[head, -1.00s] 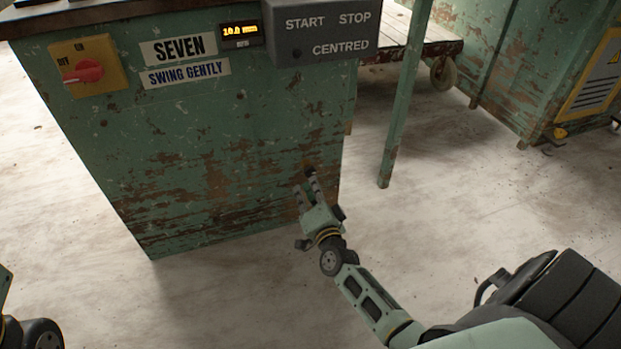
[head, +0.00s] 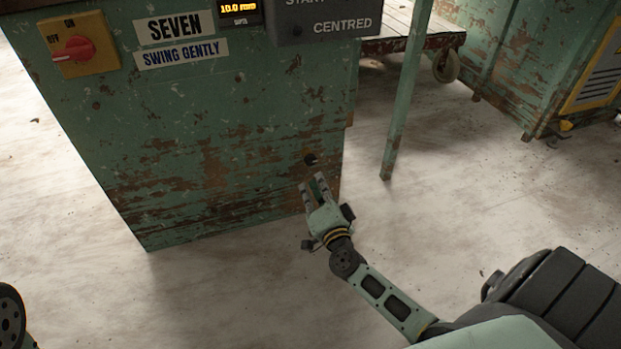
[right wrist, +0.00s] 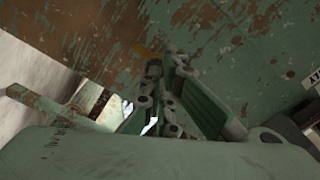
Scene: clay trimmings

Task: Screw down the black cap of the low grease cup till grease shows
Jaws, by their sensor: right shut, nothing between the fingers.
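The black cap (head: 310,158) of the grease cup sits low on the green cabinet's face, near its right edge. A small brass-coloured patch (right wrist: 143,49), seemingly part of the cup, shows behind the fingers in the right wrist view. I cannot make out any grease. My right gripper (head: 314,182) is just below and in front of the cap, apart from it in the head view, with its fingers pointing up towards it. It is shut with nothing in it. The fingers also show in the right wrist view (right wrist: 162,65). My left gripper is out of view.
The worn green cabinet (head: 200,130) carries a red rotary switch (head: 74,49), labels, a lit display (head: 239,10) and a dark control box (head: 325,22). A green post (head: 404,100) stands to the right, before a wheeled trolley (head: 420,42). The floor between is clear.

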